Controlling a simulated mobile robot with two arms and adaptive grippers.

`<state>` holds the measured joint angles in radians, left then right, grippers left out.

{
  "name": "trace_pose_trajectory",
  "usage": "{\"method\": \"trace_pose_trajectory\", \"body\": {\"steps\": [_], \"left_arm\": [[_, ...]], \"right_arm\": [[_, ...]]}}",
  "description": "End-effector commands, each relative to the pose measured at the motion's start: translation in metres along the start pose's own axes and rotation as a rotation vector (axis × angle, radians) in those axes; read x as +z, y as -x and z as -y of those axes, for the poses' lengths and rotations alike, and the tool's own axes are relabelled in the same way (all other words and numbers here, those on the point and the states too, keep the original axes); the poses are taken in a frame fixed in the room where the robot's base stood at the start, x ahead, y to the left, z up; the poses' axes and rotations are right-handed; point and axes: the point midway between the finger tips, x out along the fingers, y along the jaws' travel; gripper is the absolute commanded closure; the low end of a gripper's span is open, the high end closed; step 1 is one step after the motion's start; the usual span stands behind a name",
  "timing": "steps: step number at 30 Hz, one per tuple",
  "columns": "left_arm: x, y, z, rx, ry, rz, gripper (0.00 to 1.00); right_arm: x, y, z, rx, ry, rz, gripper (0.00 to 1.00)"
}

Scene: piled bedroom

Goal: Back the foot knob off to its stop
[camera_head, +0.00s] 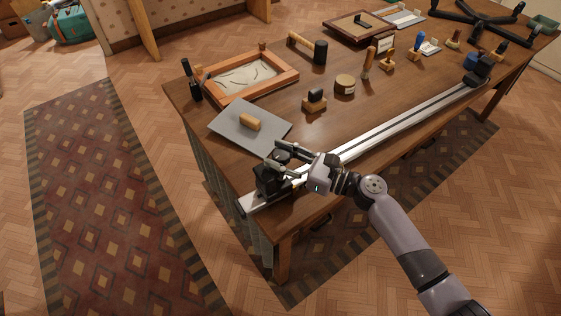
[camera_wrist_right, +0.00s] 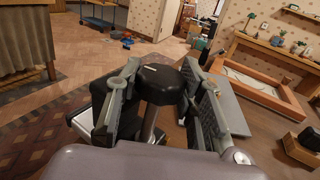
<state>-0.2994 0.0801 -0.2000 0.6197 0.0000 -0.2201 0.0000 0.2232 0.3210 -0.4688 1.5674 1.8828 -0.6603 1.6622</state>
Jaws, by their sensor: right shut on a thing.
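The foot knob (camera_wrist_right: 160,80) is black and round with a pale index mark on its top. It stands on a thin metal stem above a black foot block (camera_head: 267,182) at the near end of a long silver rail (camera_head: 375,133). My right gripper (camera_head: 284,157) is shut on the knob, one finger on each side of it in the right wrist view (camera_wrist_right: 164,90). In the head view the fingers partly hide the knob. A second black fitting (camera_head: 482,70) sits at the rail's far end. My left gripper is not in view.
The rail lies along the front of the wooden table (camera_head: 228,172). A wooden-framed tray (camera_head: 283,72), a mallet (camera_head: 320,50) and several stamps stand farther back.

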Motion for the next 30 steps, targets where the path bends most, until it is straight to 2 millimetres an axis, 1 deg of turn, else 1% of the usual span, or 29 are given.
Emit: {"method": "trace_pose_trajectory", "body": {"steps": [1,9,15,21,30], "left_arm": [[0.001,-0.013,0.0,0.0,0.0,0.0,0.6],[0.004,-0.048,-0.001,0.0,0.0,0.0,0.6],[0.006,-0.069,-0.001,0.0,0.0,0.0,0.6],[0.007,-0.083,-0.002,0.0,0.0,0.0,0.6],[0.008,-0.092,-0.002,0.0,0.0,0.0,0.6]], "right_arm": [[-0.006,0.0,0.002,0.045,0.003,0.0,0.93],[-0.006,-0.001,0.002,0.295,0.002,0.001,0.93],[-0.004,-0.001,0.001,0.454,0.002,0.002,0.93],[-0.003,-0.001,-0.001,0.57,0.002,0.001,0.93],[-0.001,0.0,-0.002,0.654,0.001,0.001,0.93]]}}
